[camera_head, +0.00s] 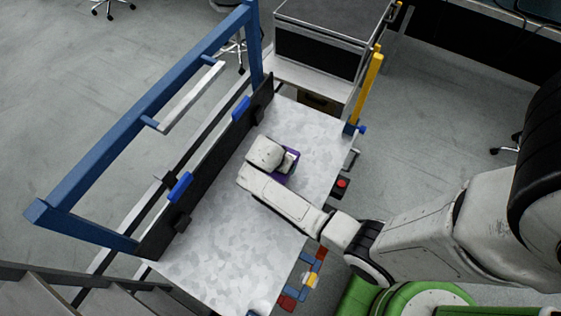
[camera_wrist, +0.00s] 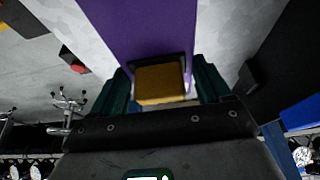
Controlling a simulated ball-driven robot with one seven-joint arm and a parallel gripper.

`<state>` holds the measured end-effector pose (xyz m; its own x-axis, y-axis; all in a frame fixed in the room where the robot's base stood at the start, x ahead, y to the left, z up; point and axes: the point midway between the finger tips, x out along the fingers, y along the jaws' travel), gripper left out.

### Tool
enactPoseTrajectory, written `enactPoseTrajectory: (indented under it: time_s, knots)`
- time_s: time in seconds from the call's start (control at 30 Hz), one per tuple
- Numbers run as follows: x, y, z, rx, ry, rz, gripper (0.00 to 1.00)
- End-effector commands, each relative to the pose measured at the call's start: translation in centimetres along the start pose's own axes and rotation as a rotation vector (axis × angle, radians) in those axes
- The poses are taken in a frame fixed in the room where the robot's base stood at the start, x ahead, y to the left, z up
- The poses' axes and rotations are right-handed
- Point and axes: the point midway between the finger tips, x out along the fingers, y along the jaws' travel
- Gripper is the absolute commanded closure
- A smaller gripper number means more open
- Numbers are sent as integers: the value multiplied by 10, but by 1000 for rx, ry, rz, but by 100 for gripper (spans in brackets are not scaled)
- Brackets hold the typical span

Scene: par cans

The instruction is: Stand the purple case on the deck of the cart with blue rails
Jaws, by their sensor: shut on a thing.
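The purple case (camera_wrist: 140,30) is in my gripper (camera_wrist: 160,82), with dark green fingers on either side of a gold block at the case's near end. In the head view only a small part of the purple case (camera_head: 294,174) shows; my wrist hides the rest. My gripper (camera_head: 287,164) is over the grey mottled deck (camera_head: 215,225). A blue rail frame (camera_head: 135,110) runs along the deck's left side. I cannot tell whether the case touches the deck.
A dark upright panel (camera_head: 215,150) with blue clips borders the deck's left side. A yellow post (camera_head: 368,85) stands at the far right corner. A red button (camera_head: 342,183) sits at the right edge. A dark-topped cabinet (camera_head: 330,35) stands beyond. The deck's near part is clear.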

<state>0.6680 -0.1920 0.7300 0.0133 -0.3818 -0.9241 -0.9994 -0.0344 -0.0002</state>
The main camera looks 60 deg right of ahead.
Motion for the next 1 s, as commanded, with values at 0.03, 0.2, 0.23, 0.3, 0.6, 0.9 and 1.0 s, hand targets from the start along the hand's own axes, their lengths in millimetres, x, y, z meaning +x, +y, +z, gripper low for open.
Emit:
enactPoseTrajectory:
  time_s: [0.03, 0.2, 0.23, 0.3, 0.6, 0.9, 1.0]
  knots:
    - [9, -1, 4, 0, 1, -1, 90]
    - [26, 0, 11, 0, 1, -1, 90]
    - [29, 0, 12, 0, 1, -1, 90]
    - [34, 0, 14, 0, 1, -1, 90]
    - [48, -1, 20, 1, 1, -1, 90]
    - [48, -1, 20, 0, 1, -1, 90]
    - [48, -1, 20, 0, 1, -1, 90]
